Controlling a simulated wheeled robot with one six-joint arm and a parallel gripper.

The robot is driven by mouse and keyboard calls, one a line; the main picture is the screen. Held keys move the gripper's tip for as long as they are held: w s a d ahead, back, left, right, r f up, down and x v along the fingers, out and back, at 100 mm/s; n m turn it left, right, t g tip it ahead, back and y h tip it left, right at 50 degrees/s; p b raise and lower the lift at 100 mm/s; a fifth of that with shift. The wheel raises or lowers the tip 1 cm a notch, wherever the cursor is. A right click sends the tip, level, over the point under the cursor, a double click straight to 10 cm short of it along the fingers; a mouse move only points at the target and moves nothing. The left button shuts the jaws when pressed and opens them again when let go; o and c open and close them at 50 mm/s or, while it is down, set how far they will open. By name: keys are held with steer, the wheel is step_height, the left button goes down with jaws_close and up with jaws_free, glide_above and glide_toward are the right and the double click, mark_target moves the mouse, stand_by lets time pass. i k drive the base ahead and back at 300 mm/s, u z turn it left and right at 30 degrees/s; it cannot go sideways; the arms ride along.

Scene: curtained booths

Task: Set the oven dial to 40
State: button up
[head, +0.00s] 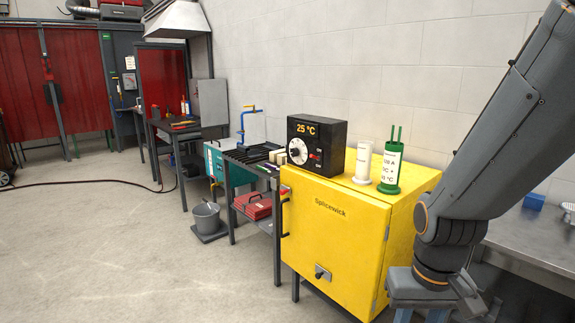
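The yellow oven (330,231), labelled "Splicewick", stands right of centre with its front door shut. A black control box (332,133) sits on top of it at the back left. The box's display (306,130) reads 25 °C in orange. The white round oven dial (298,151) is on the box's front below the display; its marks are too small to read. A small red switch (316,154) is right of the dial. My arm comes down at the right, in front of the oven's right side and apart from the dial. I cannot make out my gripper's fingers.
A white holder (363,162) and a green-based holder with green rods (390,167) stand on the oven top. Left of the oven are a dark slatted bench (254,153), a red case (253,206) and a grey bucket (206,218). The floor at left front is clear.

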mark_target(295, 152)
steer(key=u, duration=0.9)
steer(key=i, duration=1.35)
steer(key=z, duration=0.6)
